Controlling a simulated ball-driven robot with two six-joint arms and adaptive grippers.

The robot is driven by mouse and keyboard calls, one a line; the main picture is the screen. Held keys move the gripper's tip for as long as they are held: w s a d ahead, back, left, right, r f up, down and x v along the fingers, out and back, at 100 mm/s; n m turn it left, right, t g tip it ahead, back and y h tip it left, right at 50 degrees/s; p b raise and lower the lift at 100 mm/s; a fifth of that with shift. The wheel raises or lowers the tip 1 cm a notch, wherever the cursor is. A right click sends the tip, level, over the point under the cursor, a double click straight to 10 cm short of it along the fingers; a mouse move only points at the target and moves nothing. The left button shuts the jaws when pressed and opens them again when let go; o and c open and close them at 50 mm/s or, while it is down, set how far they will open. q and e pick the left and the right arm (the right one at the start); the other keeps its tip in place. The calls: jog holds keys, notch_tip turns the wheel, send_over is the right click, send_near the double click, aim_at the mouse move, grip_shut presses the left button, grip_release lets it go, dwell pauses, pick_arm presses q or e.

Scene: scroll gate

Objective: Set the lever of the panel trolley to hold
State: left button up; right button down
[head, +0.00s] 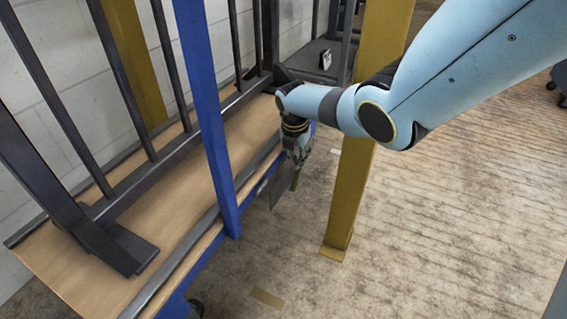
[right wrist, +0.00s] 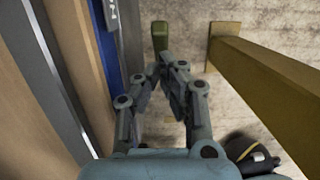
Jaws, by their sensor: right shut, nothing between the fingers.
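The panel trolley has a blue frame (head: 212,110), a wooden deck (head: 185,190) and dark upright rails. In the right wrist view, its blue side (right wrist: 127,35) shows a dark label with partly cut-off white letters. An olive-green bar end (right wrist: 160,38), which looks like the lever, shows just beyond my fingertips. My right gripper (right wrist: 165,75) is shut and empty, pointing down beside the trolley's blue edge. I cannot tell whether it touches the bar. My left gripper is out of view.
A yellow post (head: 350,195) stands on the floor just right of my right gripper, and it also shows in the right wrist view (right wrist: 262,75). Another dark trolley (head: 325,60) stands behind.

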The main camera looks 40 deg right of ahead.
jog(key=shift+d+f, duration=0.1)
jog(key=shift+d, duration=0.2)
jog(key=shift+w, duration=0.1)
jog(key=shift+w+d, duration=0.1)
jog(key=shift+d, duration=0.15)
jog(key=shift+r, duration=0.65)
notch_tip(320, 180, up, 10)
jog(key=r, duration=0.1)
send_over(294, 181)
jog(key=shift+f, duration=0.25)
